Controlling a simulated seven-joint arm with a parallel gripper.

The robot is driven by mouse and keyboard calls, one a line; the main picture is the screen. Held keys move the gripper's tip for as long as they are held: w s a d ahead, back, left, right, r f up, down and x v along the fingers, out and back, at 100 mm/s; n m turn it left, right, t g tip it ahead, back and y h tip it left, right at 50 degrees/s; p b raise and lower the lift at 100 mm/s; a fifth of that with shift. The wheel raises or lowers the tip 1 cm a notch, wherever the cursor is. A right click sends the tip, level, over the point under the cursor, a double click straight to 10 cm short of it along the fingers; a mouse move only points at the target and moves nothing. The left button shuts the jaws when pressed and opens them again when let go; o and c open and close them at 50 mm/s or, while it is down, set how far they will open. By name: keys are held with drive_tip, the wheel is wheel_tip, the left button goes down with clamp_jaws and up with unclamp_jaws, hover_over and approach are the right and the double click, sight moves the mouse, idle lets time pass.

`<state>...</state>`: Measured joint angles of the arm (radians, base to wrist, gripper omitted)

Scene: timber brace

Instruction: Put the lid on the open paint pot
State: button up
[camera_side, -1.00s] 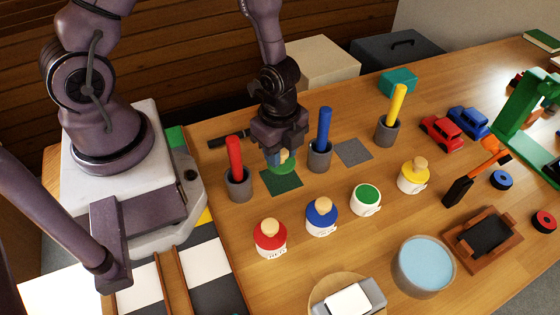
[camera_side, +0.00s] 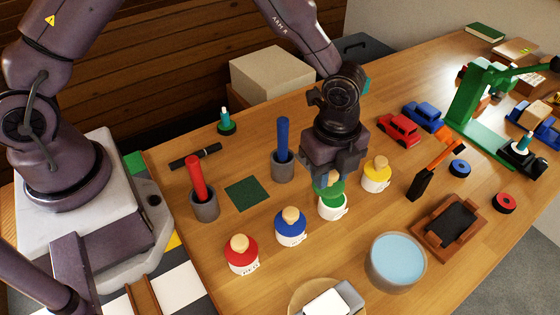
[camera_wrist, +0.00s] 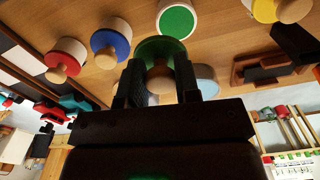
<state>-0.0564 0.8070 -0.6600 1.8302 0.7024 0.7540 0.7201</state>
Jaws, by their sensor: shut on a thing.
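My gripper (camera_side: 333,178) is shut on the wooden knob of the green lid (camera_side: 335,190). The lid also shows between my fingers in the wrist view (camera_wrist: 160,48). The open paint pot (camera_side: 332,210) is white with green paint inside. In the side view the lid hangs over the pot, with its lower edge close to the rim. In the wrist view the pot's green paint (camera_wrist: 177,21) shows uncovered just past the lid, so the lid is apart from the pot. The gap's height is hard to judge.
Lidded red (camera_side: 241,256), blue (camera_side: 291,228) and yellow (camera_side: 377,175) pots stand in a row with the open pot. Red (camera_side: 195,178) and blue (camera_side: 283,140) sticks stand in grey cups behind. A pale blue bowl (camera_side: 397,260) is in front. A dark green square (camera_side: 245,194) lies bare.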

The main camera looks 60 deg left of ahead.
sight(335, 184)
drive_tip(key=shift+w+r+m, duration=0.25)
drive_tip(key=shift+w+r, duration=0.05)
drive_tip(key=shift+w, duration=0.35)
drive_tip(key=shift+w+r+m, duration=0.25)
drive_tip(key=shift+w+r, duration=0.05)
drive_tip(key=shift+w, duration=0.3)
drive_tip(key=shift+s+f, duration=0.1)
drive_tip(key=shift+f, duration=0.05)
drive_tip(key=shift+a+f, duration=0.1)
drive_tip(key=shift+f, duration=2.95)
drive_tip(key=shift+f, duration=0.15)
drive_tip(key=o, duration=1.4)
drive_tip(key=shift+o, duration=0.2)
drive_tip(key=shift+r, duration=3.55)
